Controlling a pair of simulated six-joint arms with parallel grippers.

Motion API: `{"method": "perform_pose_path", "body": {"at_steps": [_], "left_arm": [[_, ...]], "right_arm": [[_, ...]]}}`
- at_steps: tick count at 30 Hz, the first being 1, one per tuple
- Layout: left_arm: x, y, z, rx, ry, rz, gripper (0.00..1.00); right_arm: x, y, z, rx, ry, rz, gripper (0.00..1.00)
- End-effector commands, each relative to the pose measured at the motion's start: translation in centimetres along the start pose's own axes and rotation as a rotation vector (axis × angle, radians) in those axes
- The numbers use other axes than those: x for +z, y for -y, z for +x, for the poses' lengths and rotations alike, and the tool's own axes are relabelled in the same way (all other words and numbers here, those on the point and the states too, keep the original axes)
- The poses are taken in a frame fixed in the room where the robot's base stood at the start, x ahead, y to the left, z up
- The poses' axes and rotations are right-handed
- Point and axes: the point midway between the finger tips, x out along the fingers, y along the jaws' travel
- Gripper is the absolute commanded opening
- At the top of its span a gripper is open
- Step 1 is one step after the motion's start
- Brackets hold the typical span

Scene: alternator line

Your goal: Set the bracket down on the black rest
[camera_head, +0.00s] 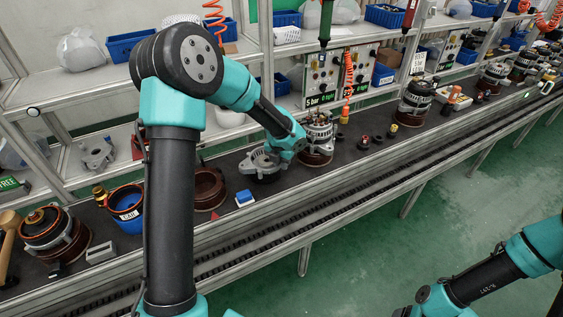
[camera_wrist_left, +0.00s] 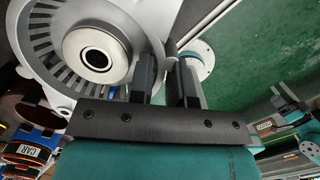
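The bracket (camera_head: 259,160) is a light grey cast ring with slots and a round hub. In the head view it is just above or on a dark round support, which looks like the black rest (camera_head: 266,178); I cannot tell if they touch. My left gripper (camera_head: 286,152) is at the bracket's right side. In the left wrist view the bracket (camera_wrist_left: 72,22) fills the upper left, and a lug of it runs between the two dark fingers of the left gripper (camera_wrist_left: 168,78), which look closed on it. The rest is hidden there.
An alternator (camera_head: 318,135) with copper windings stands close right of the bracket. A brown ring-shaped stand (camera_head: 208,190) and a blue block (camera_head: 244,198) are to the left, then a blue bin (camera_head: 126,208). Small dark parts (camera_head: 377,140) lie further right.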

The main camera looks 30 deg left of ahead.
Motion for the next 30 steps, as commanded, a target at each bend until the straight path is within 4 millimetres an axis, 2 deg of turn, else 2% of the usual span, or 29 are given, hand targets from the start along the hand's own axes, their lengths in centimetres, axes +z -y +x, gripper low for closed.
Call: {"method": "perform_pose_path", "body": {"at_steps": [1, 4, 12, 17, 23, 30], "left_arm": [[0.0, 0.0, 0.0, 0.0, 0.0, 0.0, 0.23], [0.0, 0.0, 0.0, 0.0, 0.0, 0.0, 0.32], [0.0, 0.0, -0.1, 0.0, 0.001, 0.0, 0.33], [0.1, 0.0, -1.0, 0.001, 0.004, -0.001, 0.33], [0.1, 0.0, -3.8, 0.001, 0.005, 0.0, 0.33], [0.1, 0.0, -8.4, 0.0, 0.005, 0.0, 0.33]], "right_arm": [[0.0, 0.0, 0.0, 0.0, 0.0, 0.0, 0.72], [0.0, 0.0, 0.0, 0.0, 0.0, 0.0, 0.72], [0.0, 0.0, 0.0, 0.0, 0.0, 0.0, 0.72], [0.0, 0.0, 0.0, 0.0, 0.0, 0.0, 0.72], [0.0, 0.0, 0.0, 0.0, 0.0, 0.0, 0.72], [0.0, 0.0, 0.0, 0.0, 0.0, 0.0, 0.72]]}}
